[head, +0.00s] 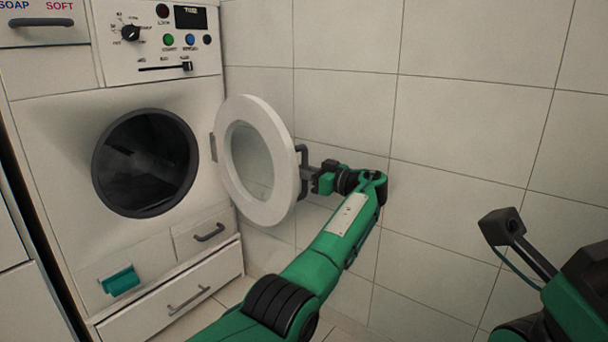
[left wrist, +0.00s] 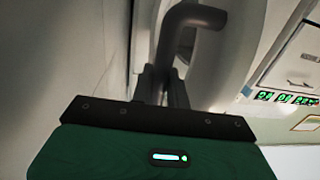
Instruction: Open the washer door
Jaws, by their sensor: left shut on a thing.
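The washer (head: 66,200) stands at the left with its round drum opening (head: 146,163) uncovered and dark inside. Its white round door (head: 284,140) with a glass centre stands swung wide open, out from the hinge at the right of the opening. My left gripper (head: 308,178) is at the door's outer edge, shut on the dark door handle (head: 303,152). The left wrist view shows the curved handle (left wrist: 194,16) above the dark fingers (left wrist: 163,88), with the door's white rim behind it. Part of my right arm shows at the lower right; its gripper is out of frame.
A tiled wall (head: 460,110) runs close behind the door and my left gripper. The control panel (head: 155,40) with a knob and buttons is above the opening. A teal latch (head: 121,280) and a drawer (head: 180,300) are below it.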

